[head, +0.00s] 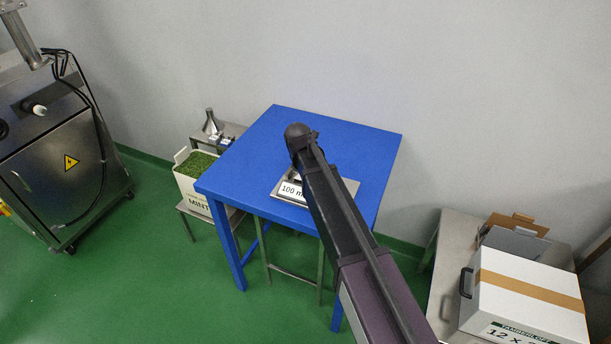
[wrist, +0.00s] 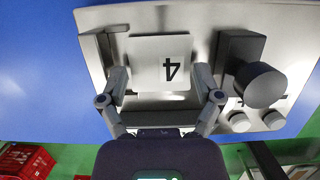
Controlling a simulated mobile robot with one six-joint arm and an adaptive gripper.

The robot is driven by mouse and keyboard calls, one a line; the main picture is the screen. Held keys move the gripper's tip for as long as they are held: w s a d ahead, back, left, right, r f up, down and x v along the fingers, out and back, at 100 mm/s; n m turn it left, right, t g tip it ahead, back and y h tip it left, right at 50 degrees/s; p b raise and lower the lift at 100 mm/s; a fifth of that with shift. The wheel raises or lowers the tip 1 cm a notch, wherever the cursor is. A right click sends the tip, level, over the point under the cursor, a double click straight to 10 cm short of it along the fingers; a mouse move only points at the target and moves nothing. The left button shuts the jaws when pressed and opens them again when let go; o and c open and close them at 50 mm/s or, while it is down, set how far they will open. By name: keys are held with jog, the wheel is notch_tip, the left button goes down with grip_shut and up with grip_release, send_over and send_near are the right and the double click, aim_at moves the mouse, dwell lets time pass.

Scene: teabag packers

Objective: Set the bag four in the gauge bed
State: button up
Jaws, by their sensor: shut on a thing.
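Bag four (wrist: 160,62), a pale square packet marked 4, is between the two fingers of my gripper (wrist: 161,80) in the wrist view. The gripper is shut on its sides. The bag is over the gauge (wrist: 296,30), a grey metal plate, between a metal upright at left and a dark block with a round black knob at right. I cannot tell whether the bag touches the bed. In the head view the gauge (head: 280,190), with a 100 label, is on the blue table, partly hidden by my arm; the bag and fingers are hidden there.
The blue table (head: 290,130) is otherwise largely bare. A mint crate (head: 190,185) stands on a low stand at left. A white carton (head: 525,300) is on a bench at lower right. A steel machine (head: 60,160) stands far left.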

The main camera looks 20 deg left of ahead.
jog(key=shift+f, duration=0.2)
jog(key=o, duration=0.4)
jog(key=shift+r, duration=0.1)
jog(key=shift+o, duration=0.2)
jog(key=shift+r, duration=0.2)
jog(key=p+v, duration=1.1)
jog(key=v, duration=0.1)
jog(key=shift+p, duration=0.3)
dwell(1.1)
